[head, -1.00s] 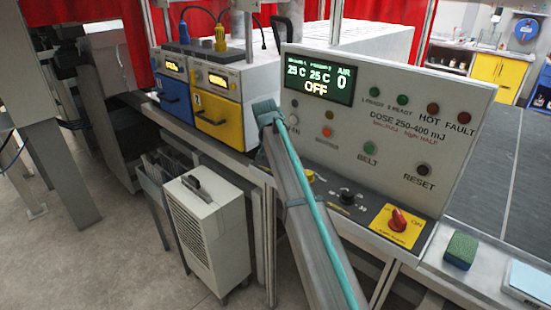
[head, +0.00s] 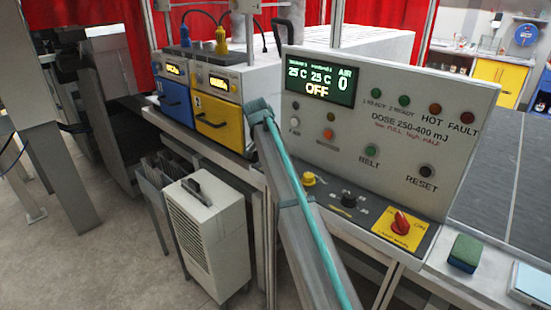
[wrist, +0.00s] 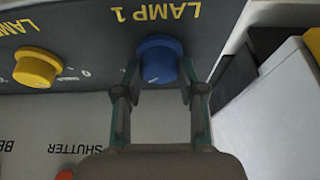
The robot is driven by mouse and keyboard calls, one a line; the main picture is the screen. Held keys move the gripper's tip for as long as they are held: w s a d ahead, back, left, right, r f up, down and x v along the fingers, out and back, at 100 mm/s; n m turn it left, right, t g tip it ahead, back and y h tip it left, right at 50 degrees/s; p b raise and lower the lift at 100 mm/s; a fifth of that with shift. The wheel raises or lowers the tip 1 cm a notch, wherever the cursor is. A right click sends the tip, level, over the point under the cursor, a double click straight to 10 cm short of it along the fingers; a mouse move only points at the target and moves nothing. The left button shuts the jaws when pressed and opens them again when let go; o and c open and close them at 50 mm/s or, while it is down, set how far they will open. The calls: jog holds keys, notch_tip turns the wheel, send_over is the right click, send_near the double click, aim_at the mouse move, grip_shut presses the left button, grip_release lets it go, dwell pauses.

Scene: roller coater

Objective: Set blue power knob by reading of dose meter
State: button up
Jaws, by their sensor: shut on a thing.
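In the wrist view the blue power knob (wrist: 160,58) sits under the label LAMP 1 on a dark panel strip. My gripper (wrist: 159,76) has one finger on each side of this knob and is shut on it. The pointer of the blue knob is hidden. In the head view my arm covers the blue knob and gripper. The control panel (head: 455,110) has a display (head: 318,83) reading 25 C, 25 C, AIR 0 and OFF. Its print says DOSE 250-400 mJ, low FULL, high HALF. I cannot identify the dose meter for certain.
A yellow knob (wrist: 38,67) is beside the blue one. A black knob (head: 348,200) and a red switch (head: 401,222) are on the same strip. A green sponge-like block (head: 464,252) and a pale flat device (head: 527,282) lie to the right.

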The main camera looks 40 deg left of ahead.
jog(key=o, duration=1.1)
jog(key=shift+o, duration=0.2)
jog(key=shift+r, duration=0.1)
jog(key=v, duration=1.2)
